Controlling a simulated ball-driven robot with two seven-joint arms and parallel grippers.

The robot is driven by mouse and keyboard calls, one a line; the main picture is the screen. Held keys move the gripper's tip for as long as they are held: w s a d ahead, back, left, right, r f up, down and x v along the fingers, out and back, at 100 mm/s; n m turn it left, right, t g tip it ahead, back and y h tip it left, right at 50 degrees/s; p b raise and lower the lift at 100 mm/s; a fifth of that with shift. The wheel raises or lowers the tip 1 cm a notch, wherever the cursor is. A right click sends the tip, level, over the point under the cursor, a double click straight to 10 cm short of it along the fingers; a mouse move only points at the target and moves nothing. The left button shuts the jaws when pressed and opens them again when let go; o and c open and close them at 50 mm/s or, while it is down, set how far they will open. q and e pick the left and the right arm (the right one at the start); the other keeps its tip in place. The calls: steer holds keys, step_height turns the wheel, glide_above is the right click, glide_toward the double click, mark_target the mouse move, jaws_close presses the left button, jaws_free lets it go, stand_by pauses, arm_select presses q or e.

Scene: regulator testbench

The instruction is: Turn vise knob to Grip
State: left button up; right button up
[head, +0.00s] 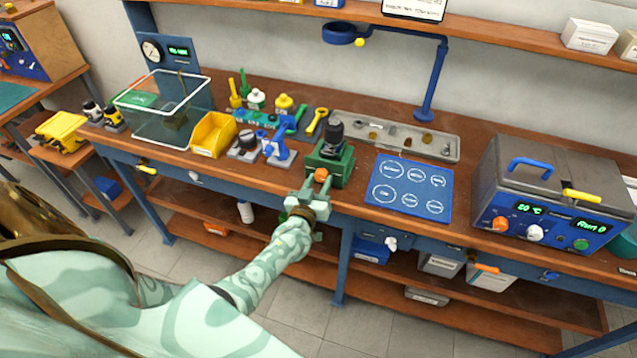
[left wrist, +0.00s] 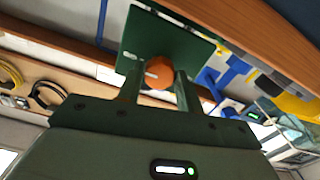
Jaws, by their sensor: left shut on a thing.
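The green vise (head: 331,163) stands at the front edge of the bench in the head view, with a dark cylindrical part (head: 332,135) upright on top. Its orange knob (head: 321,174) faces the front. My left gripper (head: 317,186) reaches up to the knob from the front. In the left wrist view the orange knob (left wrist: 158,73) sits between the two fingers of my left gripper (left wrist: 161,80), which are shut on it. The green vise body (left wrist: 175,40) is right behind it. A pale mark shows on the knob; its setting cannot be read. My right gripper is not in view.
A blue mat with white circles (head: 411,188) lies right of the vise. A grey tray (head: 440,147) is behind. Blue tools (head: 279,150) and a yellow bin (head: 213,134) stand to the left. A grey-blue machine (head: 549,190) stands at the far right.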

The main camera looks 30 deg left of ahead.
arm_select(q)
steer(key=shift+s+f, duration=0.1)
steer(key=shift+f, duration=0.05)
steer(key=o, duration=1)
steer(key=shift+s+d, duration=0.1)
steer(key=shift+s, duration=0.2)
steer(key=p+v, duration=0.2)
steer(key=v, duration=1.3)
steer(key=shift+s+d, duration=0.2)
steer(key=shift+s, duration=0.1)
